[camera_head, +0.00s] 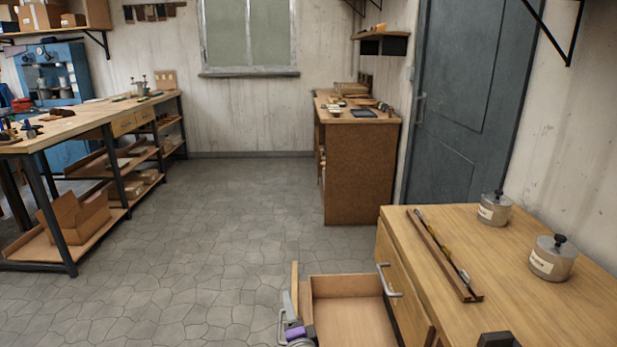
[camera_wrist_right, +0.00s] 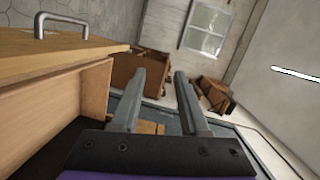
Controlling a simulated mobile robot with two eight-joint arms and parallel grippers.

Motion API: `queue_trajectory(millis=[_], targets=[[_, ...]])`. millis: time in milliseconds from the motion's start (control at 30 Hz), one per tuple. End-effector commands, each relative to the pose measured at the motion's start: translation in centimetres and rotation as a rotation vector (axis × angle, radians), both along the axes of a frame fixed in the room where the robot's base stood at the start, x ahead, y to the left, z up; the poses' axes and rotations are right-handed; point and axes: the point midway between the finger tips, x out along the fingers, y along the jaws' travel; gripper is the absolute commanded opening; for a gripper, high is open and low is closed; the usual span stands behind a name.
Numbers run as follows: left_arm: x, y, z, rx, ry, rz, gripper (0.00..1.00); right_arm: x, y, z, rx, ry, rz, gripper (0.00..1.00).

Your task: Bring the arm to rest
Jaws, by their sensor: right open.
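My right gripper (camera_head: 286,309) is at the bottom of the head view, at the left side of an open, empty-looking wooden drawer (camera_head: 345,299). Its fingers are apart with nothing between them, and they also show in the wrist view (camera_wrist_right: 160,75). The purple part of my wrist shows below the fingers. I cannot tell whether the gripper touches the drawer's edge. My left gripper is not in view.
The drawer juts from a wooden cabinet with a metal handle (camera_head: 390,281). On its top are two lidded tins (camera_head: 494,211) (camera_head: 553,261) and a narrow wooden tray (camera_head: 444,254). A long workbench (camera_head: 65,127) stands left. The middle floor is clear.

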Motion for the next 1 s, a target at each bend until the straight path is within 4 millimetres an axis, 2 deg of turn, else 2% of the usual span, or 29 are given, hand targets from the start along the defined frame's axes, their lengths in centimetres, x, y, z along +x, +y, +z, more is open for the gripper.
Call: queue_trajectory(millis=[33, 133, 267, 400, 600, 833, 867, 900, 1000], targets=[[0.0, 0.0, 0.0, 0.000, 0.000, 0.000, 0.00, -1.6, -1.3, 0.5, -0.090, 0.013, 0.049, 0.45], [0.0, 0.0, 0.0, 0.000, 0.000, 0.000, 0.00, -4.9, -3.2, 0.4, -0.279, 0.055, 0.157, 0.45], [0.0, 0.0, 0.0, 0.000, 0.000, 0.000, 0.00, -10.2, -6.3, -1.2, -0.522, 0.142, 0.289, 0.45], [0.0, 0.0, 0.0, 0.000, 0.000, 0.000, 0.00, -17.0, -10.4, -4.4, -0.775, 0.275, 0.421, 0.45], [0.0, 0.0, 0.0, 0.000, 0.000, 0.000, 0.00, -26.6, -16.5, -9.1, -1.050, 0.499, 0.576, 0.45], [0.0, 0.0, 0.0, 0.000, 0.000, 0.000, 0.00, -35.6, -22.1, -12.8, -1.238, 0.738, 0.698, 0.45], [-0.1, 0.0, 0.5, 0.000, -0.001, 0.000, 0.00, -36.4, -22.6, -12.7, -1.254, 0.759, 0.707, 0.45], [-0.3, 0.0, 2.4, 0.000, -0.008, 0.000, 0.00, -36.2, -22.3, -10.5, -1.251, 0.742, 0.702, 0.45], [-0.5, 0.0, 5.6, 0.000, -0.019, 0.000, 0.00, -36.3, -22.2, -7.3, -1.252, 0.730, 0.694, 0.45]])
